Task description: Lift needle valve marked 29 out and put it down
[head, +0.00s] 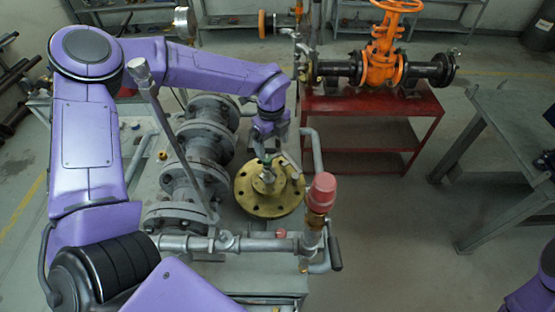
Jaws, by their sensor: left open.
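My left gripper (268,154) is open and points down over the round brass flange (249,204). A small metal valve fitting (266,176) stands upright at the middle of this flange, right below the fingers. Its top lies at or between the fingertips; I cannot tell if they touch it. No number 29 is legible, so I cannot confirm that this is the needle valve of the task. My right gripper is not in view; only a purple part of my right arm shows at the bottom right corner.
Grey flanged pipework (205,140) stands left of the brass flange. A horizontal pipe (258,244) and a red-capped fitting (321,192) stand in front. An orange gate valve (383,66) sits on a red stand (420,118) behind. A grey table (515,115) is at right.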

